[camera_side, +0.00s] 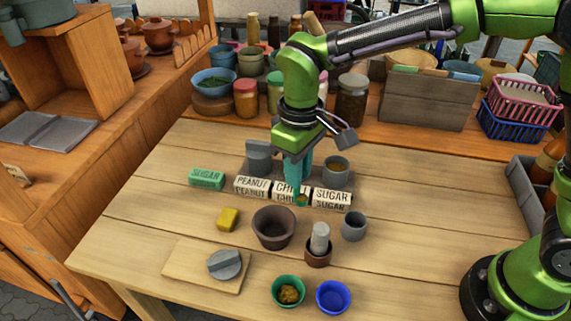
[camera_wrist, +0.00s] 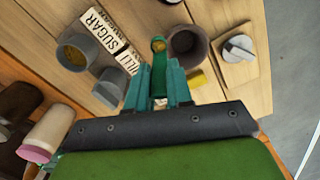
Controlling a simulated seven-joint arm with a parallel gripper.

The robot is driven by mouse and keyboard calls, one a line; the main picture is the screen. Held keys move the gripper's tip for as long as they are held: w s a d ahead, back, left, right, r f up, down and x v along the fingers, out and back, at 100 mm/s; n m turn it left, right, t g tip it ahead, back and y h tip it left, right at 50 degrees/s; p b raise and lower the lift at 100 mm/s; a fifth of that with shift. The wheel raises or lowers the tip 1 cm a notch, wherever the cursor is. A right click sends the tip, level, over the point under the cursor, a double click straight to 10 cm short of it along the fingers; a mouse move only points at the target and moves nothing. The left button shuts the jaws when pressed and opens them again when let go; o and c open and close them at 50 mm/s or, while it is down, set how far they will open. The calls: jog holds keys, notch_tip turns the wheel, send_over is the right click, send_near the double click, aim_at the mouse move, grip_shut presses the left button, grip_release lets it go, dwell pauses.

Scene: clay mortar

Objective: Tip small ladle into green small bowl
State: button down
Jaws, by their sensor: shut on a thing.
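My gripper (camera_side: 298,180) has teal fingers pointing down, above the CHILI label block (camera_side: 284,188). It is shut on the green small ladle (camera_wrist: 158,62), whose handle lies between the fingertips in the wrist view. The ladle's cup holds something brownish-yellow and looks roughly level; in the side view the cup (camera_side: 302,199) shows small, just below the fingers. The green small bowl (camera_side: 289,284) stands at the table's front, with a brownish-yellow heap in it. The ladle is well behind the bowl, apart from it. I do not make out the bowl in the wrist view.
The clay mortar (camera_side: 273,229), a small pot with a pestle (camera_side: 319,240) and a grey cup (camera_side: 354,226) stand between ladle and bowl. A blue bowl (camera_side: 333,297) is right of the green one. A board (camera_side: 190,272) lies left. Grey containers (camera_side: 336,172) stand behind the labels.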

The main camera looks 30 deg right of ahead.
jog(key=s+a+f+n, duration=0.1)
jog(key=s+a+n, duration=0.3)
jog(key=s+a, duration=0.65)
jog(key=w+d+f+g+y, duration=0.3)
jog(key=d+f+g+y, duration=0.1)
jog(key=f+g+y, duration=0.3)
jog(key=shift+w+d+f+g+y, duration=0.15)
jog(key=shift+w+g+y, duration=0.1)
jog(key=shift+g+y, duration=0.45)
dwell(0.4)
jog(key=s+a+r+t+h, duration=0.4)
jog(key=r+t+h, duration=0.3)
jog(key=t+h, duration=0.1)
dwell(0.6)
